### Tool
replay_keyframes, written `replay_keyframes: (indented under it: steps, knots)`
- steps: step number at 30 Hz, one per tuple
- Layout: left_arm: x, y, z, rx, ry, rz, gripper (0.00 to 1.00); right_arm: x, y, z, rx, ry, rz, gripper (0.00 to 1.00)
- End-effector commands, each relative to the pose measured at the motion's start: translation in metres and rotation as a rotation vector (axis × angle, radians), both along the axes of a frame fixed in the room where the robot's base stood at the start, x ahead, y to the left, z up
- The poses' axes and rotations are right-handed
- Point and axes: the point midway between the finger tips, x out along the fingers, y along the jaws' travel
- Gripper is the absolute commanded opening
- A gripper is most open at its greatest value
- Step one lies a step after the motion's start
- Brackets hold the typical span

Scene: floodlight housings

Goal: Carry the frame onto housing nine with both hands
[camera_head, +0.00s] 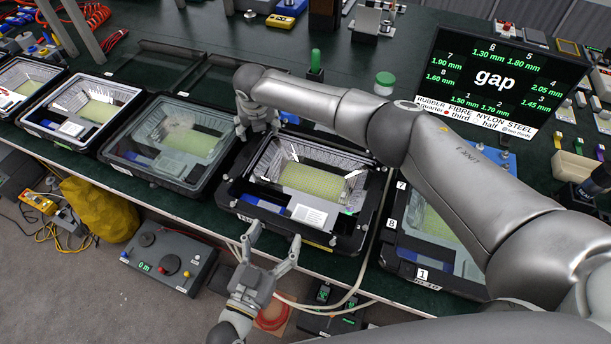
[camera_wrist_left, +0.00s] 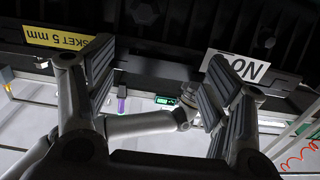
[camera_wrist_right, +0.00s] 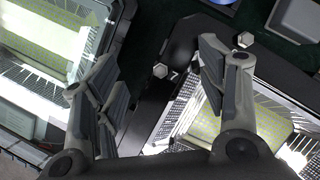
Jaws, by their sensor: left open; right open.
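A black frame (camera_head: 345,243) surrounds the lit housing (camera_head: 314,179) in the middle of the bench; I cannot tell whether it rests fully on it. My left gripper (camera_head: 270,252) is open and empty, just in front of the near edge. In the left wrist view its fingers (camera_wrist_left: 160,85) straddle open space below a dark edge with a "No" label (camera_wrist_left: 236,66). My right gripper (camera_head: 256,122) is at the far left corner, partly hidden by its own arm. The number nine is not readable.
A glass-covered housing (camera_head: 168,145) stands to the left, with more housings beyond. Another housing (camera_head: 425,225) with number tags is at right, partly behind my arm. A gap display (camera_head: 500,80) stands behind it. A grey control box (camera_head: 168,258) sits below the bench front.

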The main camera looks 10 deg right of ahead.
Motion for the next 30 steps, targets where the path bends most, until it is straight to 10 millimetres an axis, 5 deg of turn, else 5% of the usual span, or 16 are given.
replay_keyframes:
  steps: [18, 30]
  knots:
    - [-0.088, 0.059, -0.001, 0.001, 0.002, 0.000, 0.75, 0.000, 0.001, 0.001, 0.002, -0.001, 0.000, 0.66]
    - [-0.099, 0.067, 0.000, 0.000, -0.001, 0.001, 0.75, -0.006, 0.001, 0.017, 0.004, -0.003, 0.002, 0.66]
